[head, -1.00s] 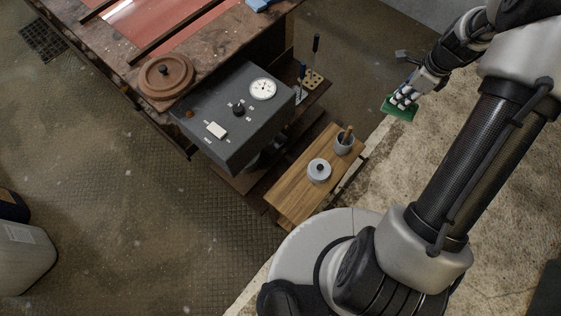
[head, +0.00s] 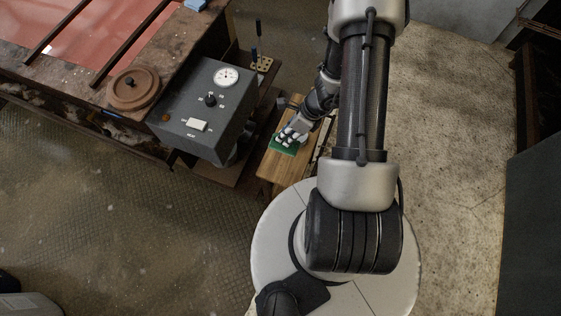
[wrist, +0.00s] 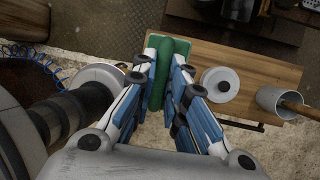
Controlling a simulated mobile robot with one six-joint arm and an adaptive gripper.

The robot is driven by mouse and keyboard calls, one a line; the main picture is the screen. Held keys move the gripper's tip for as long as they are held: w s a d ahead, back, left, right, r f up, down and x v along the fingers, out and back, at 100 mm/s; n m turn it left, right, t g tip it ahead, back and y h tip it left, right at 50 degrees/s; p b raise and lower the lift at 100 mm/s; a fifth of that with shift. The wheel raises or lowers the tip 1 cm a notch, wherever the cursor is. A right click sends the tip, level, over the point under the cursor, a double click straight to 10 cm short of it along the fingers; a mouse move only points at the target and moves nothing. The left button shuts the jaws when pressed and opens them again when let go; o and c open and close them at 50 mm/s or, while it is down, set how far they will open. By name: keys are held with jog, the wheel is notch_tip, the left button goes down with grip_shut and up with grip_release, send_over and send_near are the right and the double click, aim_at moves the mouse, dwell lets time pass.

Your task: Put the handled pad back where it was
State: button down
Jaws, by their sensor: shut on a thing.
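My gripper (head: 291,134) is shut on the green handled pad (head: 281,146). In the head view the pad shows over the wooden shelf (head: 270,172). In the wrist view the green pad (wrist: 168,60) is between the blue-and-white fingers of my gripper (wrist: 170,98), and wood (wrist: 235,62) of the shelf shows to the right of it. I cannot tell whether the pad touches the wood.
In the wrist view a grey round lidded pot (wrist: 220,85) and a grey cup (wrist: 278,100) with a wooden-handled tool stand on the shelf, right of my gripper. In the head view a grey gauge box (head: 196,112) stands left of the shelf.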

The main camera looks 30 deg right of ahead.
notch_tip(320, 180, down, 18)
jog(key=b, duration=0.4)
jog(key=shift+w+d, duration=0.1)
jog(key=shift+f+b, duration=0.1)
jog(key=shift+b, duration=0.3)
jog(key=c, duration=1.6)
grip_release()
